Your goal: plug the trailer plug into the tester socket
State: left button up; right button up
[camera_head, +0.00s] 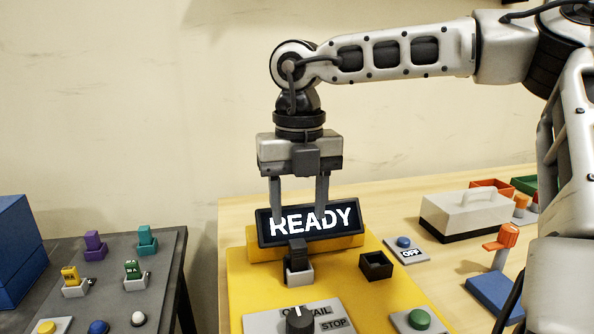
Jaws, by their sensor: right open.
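A dark block, which looks like the trailer plug (297,252), stands upright in a light grey holder (299,275) on the yellow tester board (262,291). A black, open-topped square socket (376,265), likely the tester socket, sits to its right, apart from it, and looks empty. My right gripper (298,212) points down, open and empty, with its fingers apart just above the dark block. Its fingers overlap the lit READY display (345,217) in the picture. My left gripper is not in view.
A dial panel (330,314) and a green button (419,319) are at the board's front. An OFF button (404,242), a lidded box (466,215) and an orange-topped lever (502,238) stand right. A grey table (115,273) with coloured plugs stands left, across a gap.

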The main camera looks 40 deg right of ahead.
aim_at(298, 243)
notch_tip(298, 243, down, 8)
jog(key=shift+r, duration=0.1)
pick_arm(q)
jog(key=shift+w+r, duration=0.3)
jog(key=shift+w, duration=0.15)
pick_arm(e)
grip_shut()
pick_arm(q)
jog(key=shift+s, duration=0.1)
pick_arm(e)
jog(key=shift+r, duration=0.2)
